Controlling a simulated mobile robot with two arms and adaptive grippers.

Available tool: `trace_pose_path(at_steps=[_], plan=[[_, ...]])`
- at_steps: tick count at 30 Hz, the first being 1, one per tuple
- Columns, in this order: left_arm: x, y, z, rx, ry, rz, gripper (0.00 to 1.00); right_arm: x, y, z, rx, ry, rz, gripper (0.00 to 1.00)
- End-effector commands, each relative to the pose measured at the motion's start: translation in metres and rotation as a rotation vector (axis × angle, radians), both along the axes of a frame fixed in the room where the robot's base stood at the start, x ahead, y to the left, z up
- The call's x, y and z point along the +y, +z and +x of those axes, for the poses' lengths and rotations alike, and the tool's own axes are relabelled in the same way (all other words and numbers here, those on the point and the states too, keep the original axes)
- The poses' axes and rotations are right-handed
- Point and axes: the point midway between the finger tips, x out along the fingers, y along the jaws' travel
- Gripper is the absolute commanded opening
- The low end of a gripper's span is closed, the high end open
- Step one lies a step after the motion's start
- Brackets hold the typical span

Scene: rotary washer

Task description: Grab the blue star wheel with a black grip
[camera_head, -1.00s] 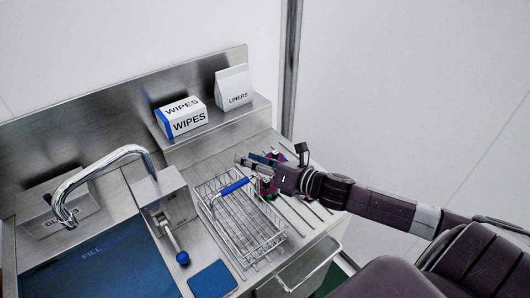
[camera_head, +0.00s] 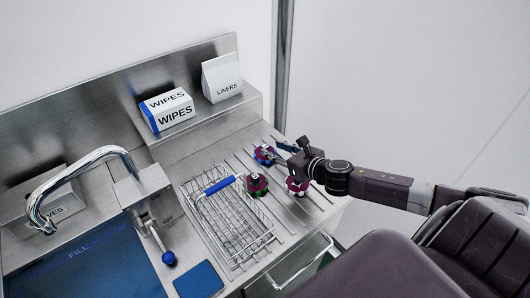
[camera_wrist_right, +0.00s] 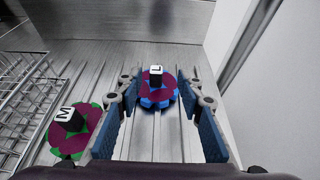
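The blue star wheel (camera_head: 264,155) lies on the ribbed steel drainboard, with a purple top. In the right wrist view the blue wheel (camera_wrist_right: 157,99) carries an upright black grip (camera_wrist_right: 154,79) with a white face marked L. My right gripper (camera_head: 283,148) is open and empty beside it. In the wrist view its blue-padded fingers stand left and right of the wheel, which appears between and beyond them. A green wheel (camera_head: 256,185) with a grip marked M (camera_wrist_right: 67,118) lies to the left. A reddish wheel (camera_head: 297,186) lies nearer. My left gripper is not in view.
A wire basket (camera_head: 232,222) with a blue handle stands left of the wheels. A wipes box (camera_head: 168,111) and a liners bag (camera_head: 222,79) stand on the raised back shelf. A tap (camera_head: 88,160) and blue basin (camera_head: 85,258) are at the left. A wall is at the right.

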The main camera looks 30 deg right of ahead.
Motion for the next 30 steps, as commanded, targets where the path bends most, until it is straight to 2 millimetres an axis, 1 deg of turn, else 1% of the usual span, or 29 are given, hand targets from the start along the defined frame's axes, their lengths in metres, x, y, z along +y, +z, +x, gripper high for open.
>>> trace_pose_path(at_steps=[5,10,15,19,25,26,30], plan=[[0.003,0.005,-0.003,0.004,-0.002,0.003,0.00,0.002,-0.001,0.009,-0.002,-0.002,0.002,0.35],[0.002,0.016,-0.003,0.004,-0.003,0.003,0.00,0.010,-0.006,0.029,-0.002,-0.003,0.004,0.35],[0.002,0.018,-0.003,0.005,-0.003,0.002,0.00,0.011,-0.016,0.045,0.000,-0.002,0.002,0.35],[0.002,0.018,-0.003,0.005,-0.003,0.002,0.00,0.012,-0.019,0.049,0.000,0.000,0.001,0.35],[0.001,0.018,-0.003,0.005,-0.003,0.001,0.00,0.012,-0.019,0.049,0.001,0.000,0.001,0.35],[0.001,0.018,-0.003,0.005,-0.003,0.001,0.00,0.011,-0.019,0.049,0.001,0.000,0.001,0.34],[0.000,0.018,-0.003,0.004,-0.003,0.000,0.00,0.011,-0.019,0.049,0.001,0.000,0.001,0.18]])
